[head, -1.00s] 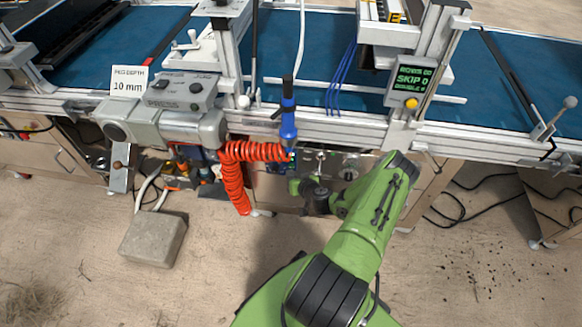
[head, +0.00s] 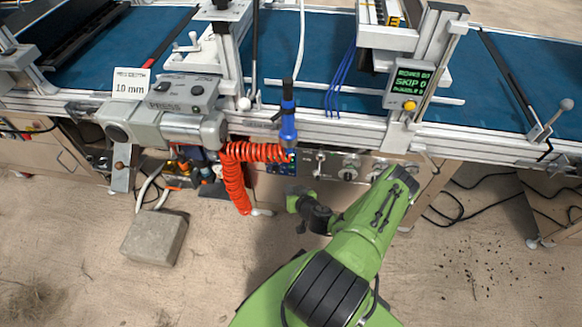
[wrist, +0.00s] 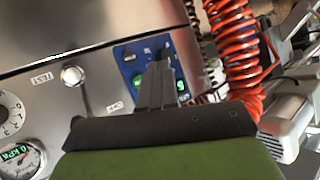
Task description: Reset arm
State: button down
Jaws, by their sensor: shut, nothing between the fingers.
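My green arm reaches up from the bottom of the head view, and its wrist end bends left in front of the machine's lower panel. My gripper shows in the wrist view (wrist: 160,85) as narrow grey fingers, shut and empty. The fingers overlap a blue control panel (wrist: 140,57) in that view, and I cannot tell the gap to it. In the head view the fingers are hidden behind my wrist. The blue panel also shows in the head view (head: 281,168), left of my wrist.
An orange coiled hose (head: 236,178) hangs left of my wrist, below a blue-handled tool (head: 288,125). A grey block (head: 155,238) lies on the floor.

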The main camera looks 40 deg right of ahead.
dwell(0.6)
jog(key=w+a+r+n+g+y, duration=0.25)
jog(key=a+r+n+y, duration=0.2)
jog(key=r, duration=0.45)
jog(key=w+a+r+n+g+y, duration=0.1)
jog(key=w+a+r+n+y, duration=0.25)
jog(key=a+r, duration=0.35)
jog(key=s+a+r+n+g+h, duration=0.1)
jog(key=s+a+r+g, duration=0.1)
jog(key=a+r, duration=0.35)
jog(key=s+a+r+n+g+h, duration=0.1)
jog(key=s+a+r, duration=0.2)
jog(key=r, duration=0.6)
jog(key=s+a+r+m+h, duration=0.1)
jog(key=s+a+r+m, duration=0.1)
jog(key=s+r, duration=0.55)
jog(key=s+a+r+m+h, duration=0.2)
jog(key=s+r, duration=0.3)
jog(key=s, duration=0.5)
notch_tip(320, 180, up, 15)
jog(key=s+p, duration=0.1)
jog(key=p, duration=1.4)
jog(key=shift+a, duration=0.1)
